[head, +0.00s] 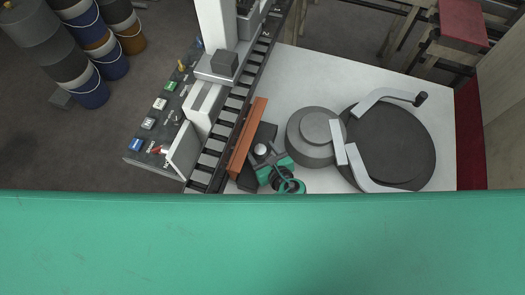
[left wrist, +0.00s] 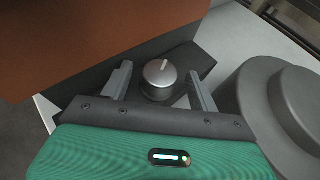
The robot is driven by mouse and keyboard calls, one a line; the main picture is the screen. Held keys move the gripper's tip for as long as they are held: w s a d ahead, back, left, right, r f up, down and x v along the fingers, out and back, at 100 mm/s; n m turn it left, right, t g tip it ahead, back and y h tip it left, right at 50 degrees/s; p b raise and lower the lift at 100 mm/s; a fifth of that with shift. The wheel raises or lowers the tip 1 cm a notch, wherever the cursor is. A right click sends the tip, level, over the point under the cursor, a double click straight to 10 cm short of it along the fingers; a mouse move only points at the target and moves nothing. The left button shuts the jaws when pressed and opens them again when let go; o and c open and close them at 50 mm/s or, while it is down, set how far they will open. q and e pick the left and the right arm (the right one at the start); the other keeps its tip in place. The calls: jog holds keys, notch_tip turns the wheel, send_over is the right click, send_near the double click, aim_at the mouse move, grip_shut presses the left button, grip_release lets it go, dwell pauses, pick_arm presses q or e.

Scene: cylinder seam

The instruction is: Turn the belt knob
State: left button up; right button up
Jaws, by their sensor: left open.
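The belt knob (left wrist: 160,76) is a round silver cap with a pale pointer line, on a dark base. In the left wrist view the line points up and slightly right. The knob stands on a dark box (left wrist: 205,62), and in the head view it is a small pale disc (head: 260,149). My left gripper (left wrist: 160,71) is open, with one grey finger on each side of the knob and visible gaps between. In the head view my green left gripper (head: 267,160) is just below the knob. My right gripper is not in view.
An orange-brown panel (head: 246,138) stands close left of the knob, with a dark conveyor track (head: 228,128) beyond. A grey stepped cylinder (head: 309,147) and a dark turntable (head: 398,150) are to the right. The white table (head: 320,82) is clear behind them.

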pick_arm(q)
jog(key=c, duration=1)
jog(key=shift+o, duration=0.2)
jog(key=shift+a+r+p, duration=0.1)
jog(key=shift+p, duration=0.2)
jog(key=m+h+p, duration=0.1)
jog(key=m+t+h+p, duration=0.1)
jog(key=m+h+p, duration=0.1)
jog(key=p, duration=0.1)
jog(key=shift+a+r, duration=0.2)
jog(key=shift+a, duration=0.05)
jog(key=shift+f+m+t+h, duration=0.15)
jog(key=shift+m+h, duration=0.3)
jog(key=shift+h, duration=0.1)
jog(key=shift+f+m+t+h, duration=0.1)
jog(key=shift+m+t+h, duration=0.05)
jog(key=shift+m+h, duration=0.35)
jog(key=o, duration=1)
jog(key=shift+c, duration=0.2)
jog(key=shift+d+f+n, duration=0.1)
jog(key=shift+n, duration=0.25)
